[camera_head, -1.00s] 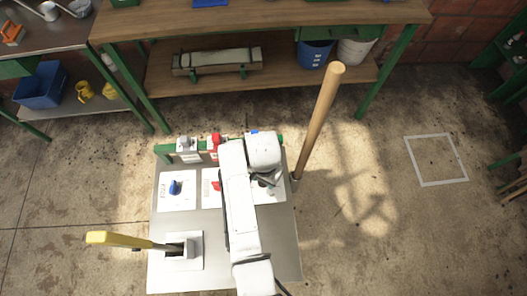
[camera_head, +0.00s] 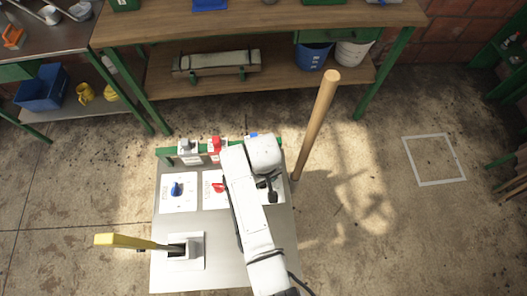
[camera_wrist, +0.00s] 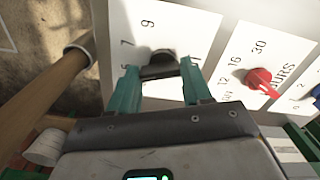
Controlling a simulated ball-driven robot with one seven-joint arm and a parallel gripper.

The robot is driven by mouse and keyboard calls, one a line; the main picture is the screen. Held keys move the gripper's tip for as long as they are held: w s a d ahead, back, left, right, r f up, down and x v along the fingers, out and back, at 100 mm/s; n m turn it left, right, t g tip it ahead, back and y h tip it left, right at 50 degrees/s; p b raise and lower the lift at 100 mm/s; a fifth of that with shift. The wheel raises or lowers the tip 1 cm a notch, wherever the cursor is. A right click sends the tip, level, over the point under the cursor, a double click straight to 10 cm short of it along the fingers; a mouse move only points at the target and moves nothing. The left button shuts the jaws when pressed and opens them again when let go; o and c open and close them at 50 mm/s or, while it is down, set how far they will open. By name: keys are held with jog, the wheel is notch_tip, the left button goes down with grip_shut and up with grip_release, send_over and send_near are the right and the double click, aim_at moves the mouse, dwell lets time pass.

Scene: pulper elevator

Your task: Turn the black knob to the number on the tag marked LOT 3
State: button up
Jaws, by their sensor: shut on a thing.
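The black knob (camera_wrist: 160,57) is on a white dial plate in the wrist view, with the numbers 7 and 9 readable and another number partly hidden by a finger. My gripper (camera_wrist: 159,69) has its two teal fingers on either side of the knob, shut on it. The fingers hide much of the knob, so I cannot tell its exact setting. In the head view my arm covers most of this dial. Tags hang on the green rail behind the panel, a grey one (camera_head: 188,152) and a red one (camera_head: 215,150); their writing is too small to read.
A red knob (camera_wrist: 259,79) on its own dial is beside the black one. A blue knob (camera_head: 176,189) is farther left on the panel (camera_head: 220,262). A wooden pole (camera_head: 315,125) rises close to my arm.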

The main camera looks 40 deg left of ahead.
jog(key=n, duration=0.3)
jog(key=shift+w+n, duration=0.1)
jog(key=shift+n, duration=0.2)
jog(key=shift+a+n, duration=0.1)
jog(key=shift+n, duration=2.2)
jog(key=o, duration=1.1)
jog(key=shift+c, duration=0.2)
jog(key=shift+r, duration=0.1)
notch_tip(320, 180, up, 11)
jog(key=shift+f, duration=0.2)
